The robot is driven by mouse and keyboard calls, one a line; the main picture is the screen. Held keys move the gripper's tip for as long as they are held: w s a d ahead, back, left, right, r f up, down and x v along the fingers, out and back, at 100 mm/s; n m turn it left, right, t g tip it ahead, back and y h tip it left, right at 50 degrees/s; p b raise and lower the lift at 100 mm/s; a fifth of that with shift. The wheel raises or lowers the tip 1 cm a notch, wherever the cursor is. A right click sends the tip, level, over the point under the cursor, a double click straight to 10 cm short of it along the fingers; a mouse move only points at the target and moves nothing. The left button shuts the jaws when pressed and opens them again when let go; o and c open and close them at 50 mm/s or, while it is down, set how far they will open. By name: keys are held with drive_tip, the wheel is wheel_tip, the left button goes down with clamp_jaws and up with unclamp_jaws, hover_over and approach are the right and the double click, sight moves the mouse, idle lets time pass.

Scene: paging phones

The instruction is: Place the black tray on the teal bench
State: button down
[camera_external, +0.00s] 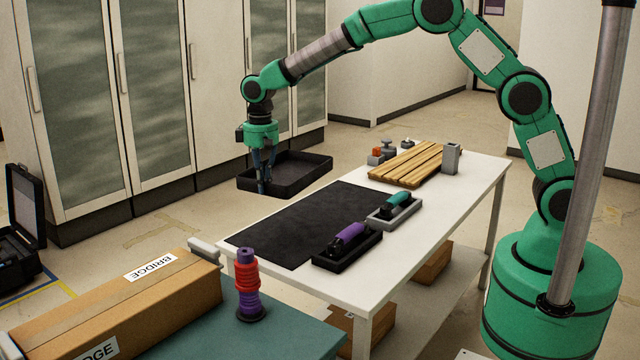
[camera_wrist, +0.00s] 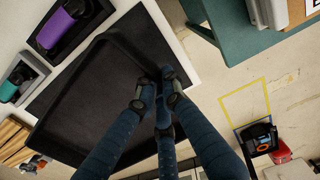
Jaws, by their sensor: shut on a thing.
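The black tray (camera_external: 318,160) is a wide, shallow, empty tray, held in the air beyond the far edge of the white table. My gripper (camera_external: 262,185) is shut on its near-left rim. In the wrist view the fingers (camera_wrist: 160,88) close on the rim of the tray (camera_wrist: 85,95), which fills the left half and hides part of the black mat behind it. The teal bench (camera_external: 285,335) is in the front left corner of the outside view and at the top right of the wrist view (camera_wrist: 232,42).
The bench carries a BRIDGE carton (camera_external: 170,295) and a red and purple spool stand (camera_external: 247,285). The white table (camera_external: 400,265) holds a black mat (camera_external: 290,225), a purple phone (camera_external: 345,240), a teal phone (camera_external: 396,203) and wooden slats (camera_external: 405,163). An open black case (camera_external: 22,225) stands at left.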

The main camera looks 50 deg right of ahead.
drive_tip(key=s+a+n+p, duration=0.3)
drive_tip(key=s+a+n, duration=0.5)
drive_tip(key=s+n, duration=0.3)
drive_tip(key=s+a+n+p, duration=0.3)
drive_tip(key=s+a+n, duration=0.5)
drive_tip(key=s+n, duration=0.4)
drive_tip(key=s+a+n+p, duration=0.2)
drive_tip(key=s+a+n, duration=0.6)
drive_tip(key=s+n, duration=0.3)
drive_tip(key=f, duration=1.6)
drive_tip(key=shift+w+d, duration=0.1)
drive_tip(key=shift+d, duration=0.1)
drive_tip(key=shift+w+a, duration=0.1)
hover_over(239, 349)
drive_tip(key=shift+f, duration=0.7)
drive_tip(key=shift+f+b, duration=0.35)
drive_tip(key=shift+f, duration=1.6)
